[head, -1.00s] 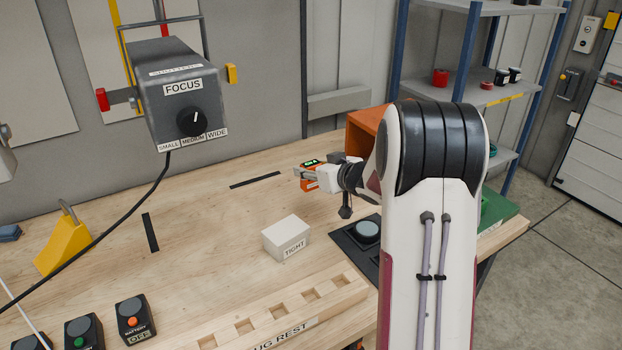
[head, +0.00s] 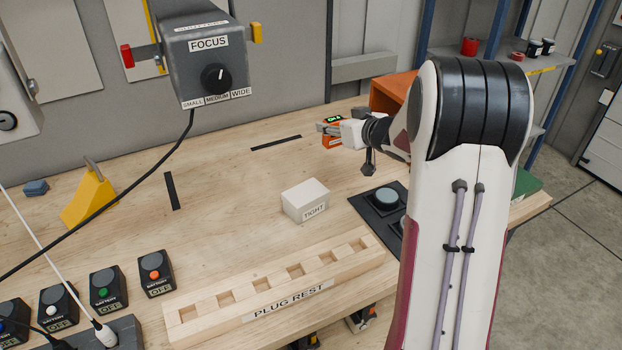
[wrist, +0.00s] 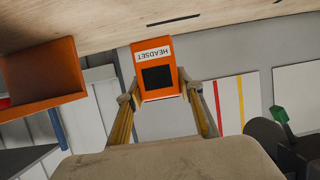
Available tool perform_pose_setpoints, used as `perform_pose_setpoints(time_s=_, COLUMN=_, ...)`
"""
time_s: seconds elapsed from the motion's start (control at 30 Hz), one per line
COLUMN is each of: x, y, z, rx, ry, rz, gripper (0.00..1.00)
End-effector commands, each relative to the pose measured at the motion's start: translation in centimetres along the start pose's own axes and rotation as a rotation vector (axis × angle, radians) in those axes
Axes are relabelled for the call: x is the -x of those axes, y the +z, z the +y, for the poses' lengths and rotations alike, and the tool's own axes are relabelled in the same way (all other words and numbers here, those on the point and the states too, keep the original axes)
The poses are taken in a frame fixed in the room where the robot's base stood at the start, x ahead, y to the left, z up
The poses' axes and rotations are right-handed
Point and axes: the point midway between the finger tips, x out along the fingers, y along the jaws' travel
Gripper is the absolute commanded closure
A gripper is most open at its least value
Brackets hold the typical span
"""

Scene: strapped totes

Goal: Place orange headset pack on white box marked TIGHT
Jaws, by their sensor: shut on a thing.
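The orange headset pack (wrist: 154,54) shows in the wrist view with a HEADSET label and a dark square panel. My gripper (wrist: 158,97) is shut on it, one finger on each side. In the head view the pack (head: 333,142) is partly hidden by my gripper (head: 330,130); a small green lit display shows at its top. It is held behind and a little right of the white box marked TIGHT (head: 305,200), apart from it. The box stands on the wooden bench with its top bare.
An orange bin (head: 392,92) stands behind my arm. A wooden PLUG REST rack (head: 280,280) lies in front of the box. A dark pad with round buttons (head: 385,197) is right of it. A grey FOCUS unit (head: 208,65) hangs above.

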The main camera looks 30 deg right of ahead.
Motion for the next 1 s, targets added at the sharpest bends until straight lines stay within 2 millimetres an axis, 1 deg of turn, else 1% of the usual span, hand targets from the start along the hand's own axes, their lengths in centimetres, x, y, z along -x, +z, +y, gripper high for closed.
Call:
perform_pose_setpoints(time_s=0.03, x=0.5, y=-0.7, z=-0.1, rx=0.005, ry=-0.002, rz=0.003, gripper=0.89)
perform_pose_setpoints(time_s=0.17, x=2.0, y=-1.9, z=-1.3, rx=0.018, ry=-0.034, rz=0.002, gripper=0.89)
perform_pose_setpoints(time_s=0.27, x=3.3, y=-2.7, z=-2.9, rx=0.036, ry=-0.078, rz=0.002, gripper=0.89)
perform_pose_setpoints(time_s=0.33, x=4.4, y=-3.1, z=-4.4, rx=0.052, ry=-0.118, rz=0.002, gripper=0.89)
perform_pose_setpoints(time_s=0.43, x=6.0, y=-3.2, z=-6.8, rx=0.077, ry=-0.182, rz=0.000, gripper=0.89)
perform_pose_setpoints(time_s=0.5, x=6.9, y=-3.0, z=-8.4, rx=0.093, ry=-0.226, rz=0.000, gripper=0.89)
perform_pose_setpoints(time_s=0.63, x=8.0, y=-2.2, z=-10.7, rx=0.118, ry=-0.288, rz=-0.001, gripper=0.89)
perform_pose_setpoints(time_s=0.7, x=8.2, y=-1.6, z=-11.4, rx=0.126, ry=-0.309, rz=-0.002, gripper=0.89)
perform_pose_setpoints(time_s=0.8, x=8.4, y=-1.4, z=-12.1, rx=0.136, ry=-0.327, rz=0.000, gripper=0.89)
perform_pose_setpoints(time_s=1.0, x=8.5, y=-1.4, z=-12.2, rx=0.136, ry=-0.328, rz=0.000, gripper=0.89)
